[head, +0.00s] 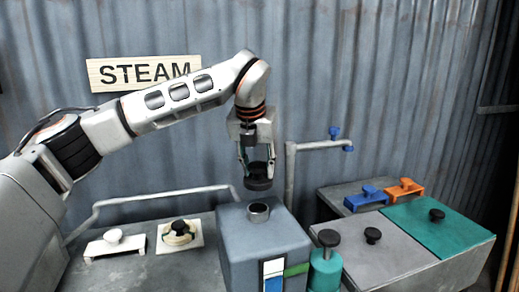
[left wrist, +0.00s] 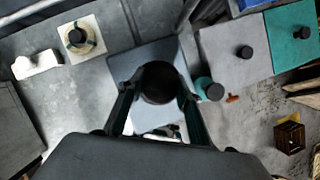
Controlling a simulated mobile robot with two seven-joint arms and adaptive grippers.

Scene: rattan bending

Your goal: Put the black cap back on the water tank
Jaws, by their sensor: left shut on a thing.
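The water tank (head: 262,245) is a blue-grey box with a short round metal neck (head: 258,212) on top. My left gripper (head: 257,170) points down above the tank and is shut on the black cap (head: 259,183). The cap is held a little above the neck, apart from it, roughly in line with it. In the left wrist view the black cap (left wrist: 159,84) sits between the fingers and hides the neck; the tank's top (left wrist: 128,68) shows around it. My right gripper is not in view.
A teal bottle (head: 325,262) with a black knob stands right of the tank. Grey (head: 385,255) and teal (head: 440,235) lids with black knobs lie farther right. A tap pipe (head: 290,165) rises behind. White pieces (head: 115,243) lie on the left worktop.

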